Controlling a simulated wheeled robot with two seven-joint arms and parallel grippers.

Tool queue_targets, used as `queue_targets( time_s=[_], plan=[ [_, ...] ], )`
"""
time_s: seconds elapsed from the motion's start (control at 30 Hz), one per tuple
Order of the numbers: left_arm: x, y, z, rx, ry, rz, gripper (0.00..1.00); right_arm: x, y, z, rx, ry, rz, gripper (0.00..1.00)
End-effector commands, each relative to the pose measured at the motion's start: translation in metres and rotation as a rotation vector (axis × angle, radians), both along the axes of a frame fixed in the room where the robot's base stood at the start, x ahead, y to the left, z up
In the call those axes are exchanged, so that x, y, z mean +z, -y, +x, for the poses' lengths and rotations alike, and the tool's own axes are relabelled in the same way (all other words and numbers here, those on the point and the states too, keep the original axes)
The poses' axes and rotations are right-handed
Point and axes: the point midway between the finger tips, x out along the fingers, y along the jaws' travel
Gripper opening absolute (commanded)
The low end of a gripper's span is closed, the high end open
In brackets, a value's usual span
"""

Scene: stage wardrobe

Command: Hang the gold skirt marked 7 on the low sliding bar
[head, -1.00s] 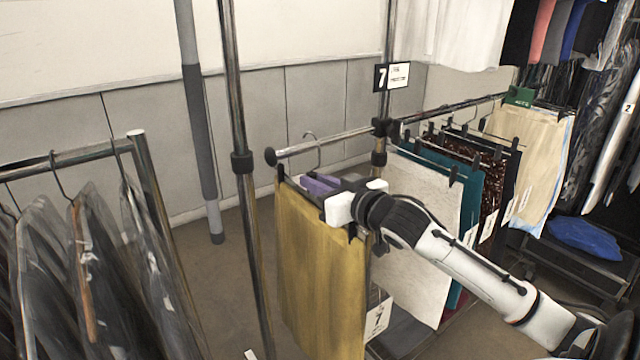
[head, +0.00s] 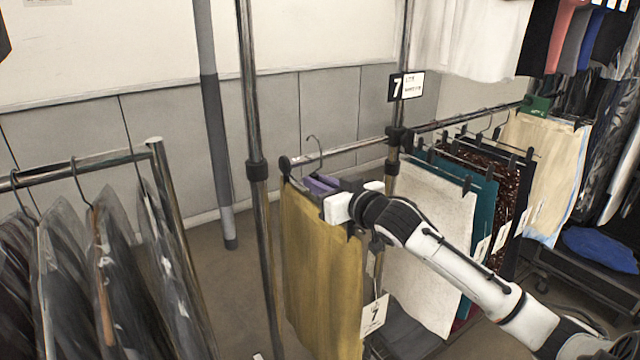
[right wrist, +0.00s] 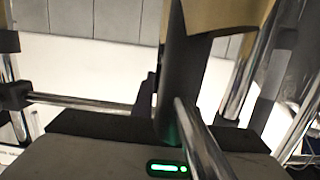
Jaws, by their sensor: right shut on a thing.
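The gold skirt (head: 322,270) hangs upright at the near end of the low bar (head: 345,150). A white tag marked 7 (head: 375,315) hangs at its lower right. Its hanger hook (head: 314,150) rises to about the bar's height and overlaps it in the picture; I cannot tell whether it rests on the bar. My right gripper (head: 328,190) is shut at the skirt's top, just below the bar, its fingers mostly hidden. In the right wrist view, gold cloth (right wrist: 225,14) shows at the top and a chrome bar (right wrist: 75,103) at the left. My left gripper is out of view.
A sign marked 7 (head: 406,86) is on an upright post. Farther along hang a white skirt (head: 428,245), a teal one (head: 481,205) and others. Another upright (head: 252,110) stands left of the gold skirt. A rack of bagged garments (head: 100,265) is at the left.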

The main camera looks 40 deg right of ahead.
Motion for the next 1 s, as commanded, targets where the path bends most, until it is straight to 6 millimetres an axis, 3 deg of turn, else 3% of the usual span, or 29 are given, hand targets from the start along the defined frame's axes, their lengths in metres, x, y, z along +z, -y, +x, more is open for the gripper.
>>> queue_targets(
  time_s=[0.57,1.0],
  plan=[
    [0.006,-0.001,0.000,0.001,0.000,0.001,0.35,0.002,0.001,0.002,0.000,0.005,-0.002,0.00],
    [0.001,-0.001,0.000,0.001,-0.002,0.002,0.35,-0.009,0.001,0.002,0.000,0.004,-0.001,0.00]
  ],
)
